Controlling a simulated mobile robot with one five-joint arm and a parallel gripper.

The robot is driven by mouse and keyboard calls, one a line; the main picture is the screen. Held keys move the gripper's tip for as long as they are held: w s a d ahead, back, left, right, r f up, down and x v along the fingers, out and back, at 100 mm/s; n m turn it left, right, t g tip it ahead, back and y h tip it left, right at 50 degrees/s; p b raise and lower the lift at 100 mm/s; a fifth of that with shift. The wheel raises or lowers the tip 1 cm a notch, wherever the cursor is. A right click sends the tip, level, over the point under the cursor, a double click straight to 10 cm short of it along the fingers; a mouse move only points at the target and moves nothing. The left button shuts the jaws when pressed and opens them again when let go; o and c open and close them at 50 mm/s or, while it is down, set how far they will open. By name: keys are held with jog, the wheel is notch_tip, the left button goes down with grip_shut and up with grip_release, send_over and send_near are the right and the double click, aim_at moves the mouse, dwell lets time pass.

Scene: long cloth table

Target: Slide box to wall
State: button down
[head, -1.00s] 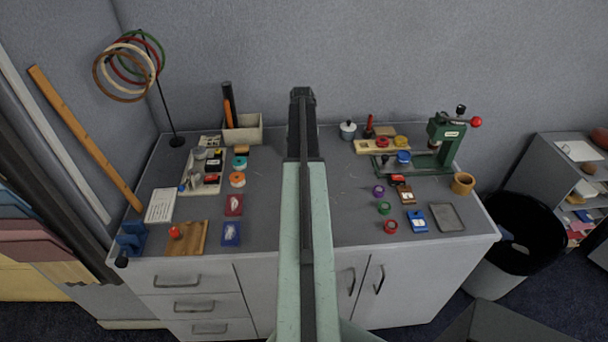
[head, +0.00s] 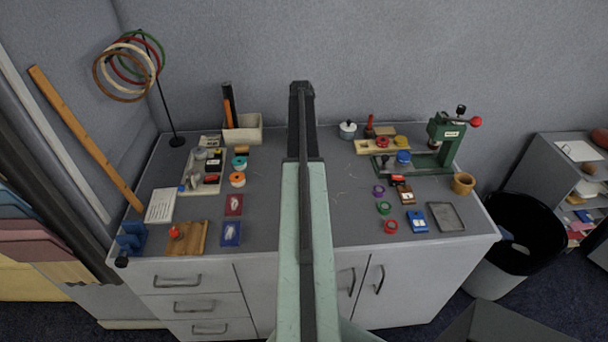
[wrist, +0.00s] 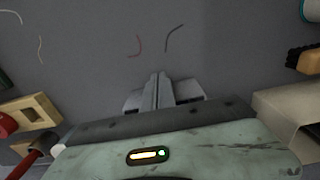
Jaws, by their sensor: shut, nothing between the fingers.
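A beige open box (head: 243,133) stands at the back of the grey table, left of my arm, close to the wall (head: 400,50). I cannot tell whether it touches the wall. A dark tube and an orange stick stand up at its left side. Part of what looks like the same box shows at the right edge of the wrist view (wrist: 285,112). My gripper (wrist: 158,78) is shut and empty over bare table top, apart from the box. In the head view the dark end of my arm (head: 302,90) reaches toward the wall, right of the box.
Left of my arm lie tape rolls (head: 237,179), a sorting tray and cards. Right of it stand a wooden tray (head: 365,147), a green press (head: 440,150) and several small rings. Thin thread scraps (wrist: 173,38) lie on the table. The middle strip is otherwise clear.

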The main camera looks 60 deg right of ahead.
jog(key=shift+w+d, duration=0.1)
jog(key=shift+w+d, duration=0.75)
jog(key=shift+d, duration=0.35)
jog(key=shift+w+d, duration=0.75)
jog(key=shift+d, duration=0.3)
jog(key=shift+s+a, duration=0.65)
jog(key=shift+a, duration=0.25)
notch_tip(320, 180, up, 9)
jog(key=p, duration=0.9)
